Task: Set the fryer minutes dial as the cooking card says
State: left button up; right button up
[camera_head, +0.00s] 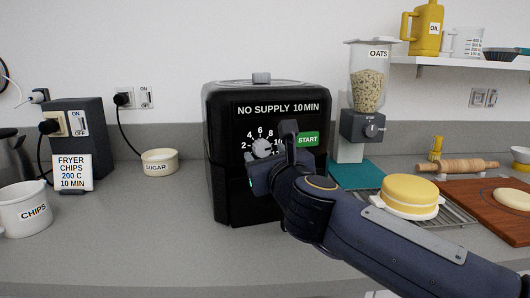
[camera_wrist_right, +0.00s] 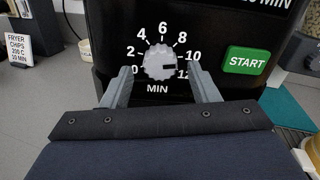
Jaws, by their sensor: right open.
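The black fryer (camera_head: 222,130) stands on the counter, its display reading "NO SUPPLY 10 MIN". Its round grey minutes dial (camera_wrist_right: 158,60) has numbers from 0 to 12 around it. The dark mark on the dial points right, between 10 and 12. The dial also shows in the head view (camera_head: 262,147), partly covered by my gripper. My right gripper (camera_wrist_right: 160,76) is open, one finger on each side of the dial; I cannot tell whether they touch it. The cooking card (camera_head: 73,172) reads "FRYER CHIPS 200 C 10 MIN". My left gripper is not in view.
A green START button (camera_wrist_right: 247,60) is right of the dial. A dark box (camera_head: 92,125) with a plug and an ON switch stands left, behind the card. A chips mug (camera_head: 25,212), sugar bowl (camera_head: 160,162) and oats dispenser (camera_head: 368,90) stand around.

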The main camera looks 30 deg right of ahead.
jog(key=p+v, duration=0.1)
jog(key=v, duration=0.5)
dwell(0.4)
